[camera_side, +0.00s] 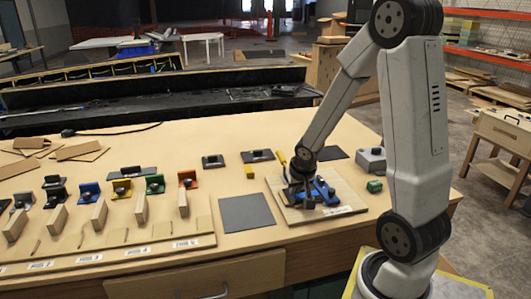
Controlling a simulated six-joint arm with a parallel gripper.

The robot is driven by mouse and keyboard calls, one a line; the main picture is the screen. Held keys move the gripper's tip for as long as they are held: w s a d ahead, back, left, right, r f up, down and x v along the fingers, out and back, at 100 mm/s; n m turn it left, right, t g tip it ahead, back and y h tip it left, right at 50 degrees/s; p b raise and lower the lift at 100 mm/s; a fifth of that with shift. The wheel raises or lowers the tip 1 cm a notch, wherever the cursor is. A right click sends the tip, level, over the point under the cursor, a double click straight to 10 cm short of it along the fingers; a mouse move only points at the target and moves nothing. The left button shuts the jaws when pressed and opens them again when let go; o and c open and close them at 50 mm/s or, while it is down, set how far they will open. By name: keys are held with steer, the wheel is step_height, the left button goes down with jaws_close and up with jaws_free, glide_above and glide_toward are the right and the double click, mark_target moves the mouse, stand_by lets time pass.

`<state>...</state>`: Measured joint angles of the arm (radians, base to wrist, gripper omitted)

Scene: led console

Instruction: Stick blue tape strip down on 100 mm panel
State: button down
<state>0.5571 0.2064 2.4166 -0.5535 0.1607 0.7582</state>
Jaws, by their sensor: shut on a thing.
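My gripper (299,197) is low over a pale wooden board (348,197) with a white label at its front edge. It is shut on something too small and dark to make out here. A blue piece (325,190) lies on the board just right of my fingers; I cannot tell whether it is the tape strip or a fixture, or whether my fingers touch it. A yellow-handled piece (282,158) stands just behind my gripper. I cannot pick out the 100 mm panel by its label.
A flat dark grey square (246,213) lies left of the board. Several coloured holders, including a blue one (90,192), and upright wooden blocks stand at the left behind a labelled strip (130,252). A grey box (371,160) and green block (374,186) sit at the right.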

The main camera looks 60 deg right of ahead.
steer(key=shift+f, duration=0.8)
stand_by(1.8)
steer(key=c, duration=0.7)
jaws_free()
steer(key=shift+r, duration=0.25)
steer(key=v, duration=0.7)
steer(key=shift+r, duration=0.15)
steer(key=shift+s+a, duration=0.1)
steer(key=shift+a, duration=0.05)
steer(key=w+a+f+n+y, duration=0.1)
steer(key=a+f+n+y, duration=0.2)
steer(key=a+n, duration=0.6)
steer(key=a+f, duration=0.1)
steer(key=a, duration=0.8)
steer(key=shift+g, duration=0.3)
